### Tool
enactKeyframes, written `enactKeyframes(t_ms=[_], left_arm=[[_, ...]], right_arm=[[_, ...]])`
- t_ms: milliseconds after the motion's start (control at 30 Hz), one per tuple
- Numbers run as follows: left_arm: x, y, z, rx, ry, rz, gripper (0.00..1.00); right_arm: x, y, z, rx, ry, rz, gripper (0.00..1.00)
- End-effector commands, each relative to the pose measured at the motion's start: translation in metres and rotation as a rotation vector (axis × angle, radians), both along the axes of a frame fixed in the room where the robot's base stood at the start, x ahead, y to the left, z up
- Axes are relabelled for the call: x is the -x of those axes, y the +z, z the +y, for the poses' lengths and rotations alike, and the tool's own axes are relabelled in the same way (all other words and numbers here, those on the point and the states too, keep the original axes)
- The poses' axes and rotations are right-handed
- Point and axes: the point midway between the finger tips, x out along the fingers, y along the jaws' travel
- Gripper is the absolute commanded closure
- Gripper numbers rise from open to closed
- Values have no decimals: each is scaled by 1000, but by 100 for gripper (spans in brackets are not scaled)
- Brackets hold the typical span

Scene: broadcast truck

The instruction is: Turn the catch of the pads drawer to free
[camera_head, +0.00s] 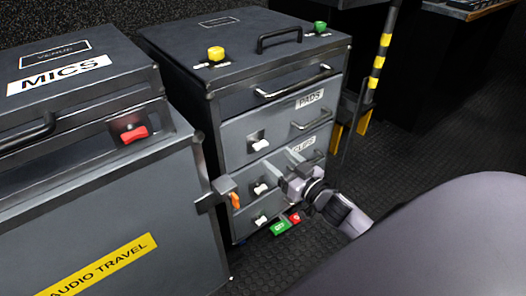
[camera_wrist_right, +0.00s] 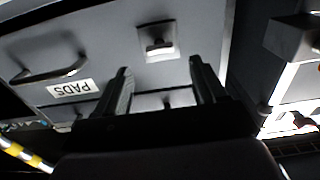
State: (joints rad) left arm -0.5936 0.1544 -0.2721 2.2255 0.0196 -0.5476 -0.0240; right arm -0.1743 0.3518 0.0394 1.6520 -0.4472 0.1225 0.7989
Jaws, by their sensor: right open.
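The pads drawer (camera_head: 285,130) is the upper labelled drawer of the grey cabinet, with a PADS label and a bar handle (camera_head: 312,120). Its catch (camera_head: 259,142) is a white lever on a small plate, lying roughly level, left of the handle. The right wrist view is upside down; it shows the catch (camera_wrist_right: 157,46) and the PADS label (camera_wrist_right: 73,87). My right gripper (camera_head: 277,173) is open and empty in front of the cabinet, lower than that catch in the head view. Its fingers (camera_wrist_right: 160,75) show nothing held between them. My left gripper is not in view.
The clips drawer's catch (camera_head: 262,187) and a lower catch (camera_head: 261,219) are below. At left stands the MICS case (camera_head: 150,215) with a red catch (camera_head: 134,133). An orange lever (camera_head: 234,200) juts near the cabinet. Open floor (camera_head: 415,170) lies to the right.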

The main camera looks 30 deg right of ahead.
Motion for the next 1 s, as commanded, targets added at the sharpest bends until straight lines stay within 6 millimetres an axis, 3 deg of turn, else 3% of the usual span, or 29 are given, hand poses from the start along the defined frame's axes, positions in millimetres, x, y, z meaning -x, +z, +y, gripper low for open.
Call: enactKeyframes(t_ms=[433, 867, 933, 1000], left_arm=[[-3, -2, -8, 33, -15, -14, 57], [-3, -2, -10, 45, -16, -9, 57], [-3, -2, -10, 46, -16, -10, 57], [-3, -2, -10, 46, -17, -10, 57]], right_arm=[[-53, -1, 4, 2, 0, -1, 30], [-61, 0, 5, 1, -1, 1, 30], [-61, 0, 5, 1, -1, 1, 46], [-60, 0, 5, 1, -1, 1, 69]])
